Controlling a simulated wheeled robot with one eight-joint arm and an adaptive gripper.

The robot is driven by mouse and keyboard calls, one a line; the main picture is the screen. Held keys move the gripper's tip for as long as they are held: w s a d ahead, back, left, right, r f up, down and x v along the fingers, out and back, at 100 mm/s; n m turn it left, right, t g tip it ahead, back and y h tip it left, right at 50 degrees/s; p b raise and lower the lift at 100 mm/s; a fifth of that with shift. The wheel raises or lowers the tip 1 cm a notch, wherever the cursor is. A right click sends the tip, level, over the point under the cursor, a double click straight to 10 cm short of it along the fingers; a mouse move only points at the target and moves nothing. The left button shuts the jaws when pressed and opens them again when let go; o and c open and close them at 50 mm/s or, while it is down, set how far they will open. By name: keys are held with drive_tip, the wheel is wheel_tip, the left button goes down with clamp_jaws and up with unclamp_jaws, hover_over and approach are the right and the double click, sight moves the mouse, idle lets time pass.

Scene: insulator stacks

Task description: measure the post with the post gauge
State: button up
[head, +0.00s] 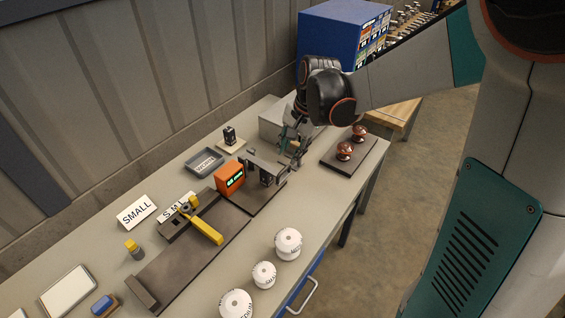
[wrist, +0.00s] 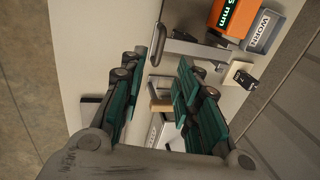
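The orange box with a green readout (head: 230,177) stands on a dark plate with a grey metal jaw fixture (head: 264,167) beside it; I take these as the post gauge. In the wrist view the orange box (wrist: 232,18) shows a reading ending in "mm", and a grey bar (wrist: 157,45) of the fixture lies ahead of my fingers. I cannot tell for certain which piece is the post. My gripper (head: 291,143) is over the table beside the fixture's right end.
White insulators (head: 288,243) stand along the front edge. Brown insulators (head: 344,151) stand on a dark board at right. A yellow tool (head: 207,228) lies on a dark holder near a "SMALL" card (head: 137,211). A labelled grey tray (head: 204,163) and small black block (head: 229,135) sit behind.

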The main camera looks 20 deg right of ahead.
sight(284, 170)
drive_tip(key=b+x, duration=0.2)
drive_tip(key=x, duration=0.6)
drive_tip(key=shift+f, duration=0.15)
clamp_jaws()
